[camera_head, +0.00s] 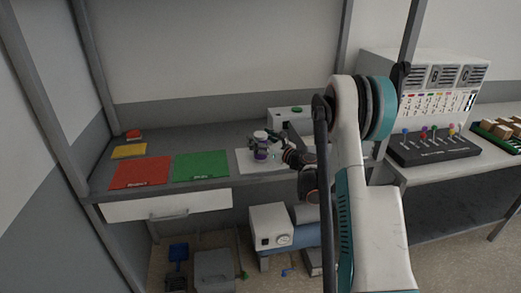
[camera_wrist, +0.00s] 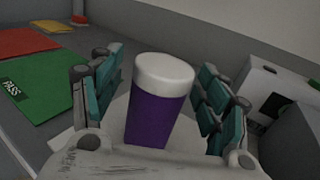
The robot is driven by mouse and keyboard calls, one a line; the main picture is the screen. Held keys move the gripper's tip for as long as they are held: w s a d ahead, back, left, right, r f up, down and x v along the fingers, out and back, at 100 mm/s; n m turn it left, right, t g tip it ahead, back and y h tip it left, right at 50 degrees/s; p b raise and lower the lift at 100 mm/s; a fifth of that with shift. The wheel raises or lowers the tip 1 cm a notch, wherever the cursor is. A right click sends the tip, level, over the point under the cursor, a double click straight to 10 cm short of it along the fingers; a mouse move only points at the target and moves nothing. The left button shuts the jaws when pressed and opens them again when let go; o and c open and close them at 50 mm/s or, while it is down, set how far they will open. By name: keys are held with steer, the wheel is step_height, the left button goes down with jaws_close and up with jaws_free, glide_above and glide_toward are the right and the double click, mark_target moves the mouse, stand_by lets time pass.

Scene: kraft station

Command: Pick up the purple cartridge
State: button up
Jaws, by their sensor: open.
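The purple cartridge (camera_wrist: 158,118) with a white cap stands between the two fingers of my gripper (camera_wrist: 160,100) in the wrist view. The gripper is open, with a visible gap between the cartridge and the fingers on both sides. In the head view the cartridge (camera_head: 261,154) is small and stands on a white sheet (camera_head: 246,168) on the bench. My gripper (camera_head: 262,144) is around it there, reaching in from the right. The cartridge's lower end is hidden behind the gripper body in the wrist view.
A green mat (camera_head: 202,166) and a red mat (camera_head: 141,172) lie left of the white sheet. A yellow pad (camera_head: 129,152) lies behind them. A white machine (camera_head: 288,116) stands behind the gripper. A black rack (camera_head: 445,148) with coloured knobs is at the right.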

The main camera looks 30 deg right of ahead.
steer(key=shift+c, duration=0.5)
steer(key=c, duration=1.2)
steer(key=shift+r, duration=0.1)
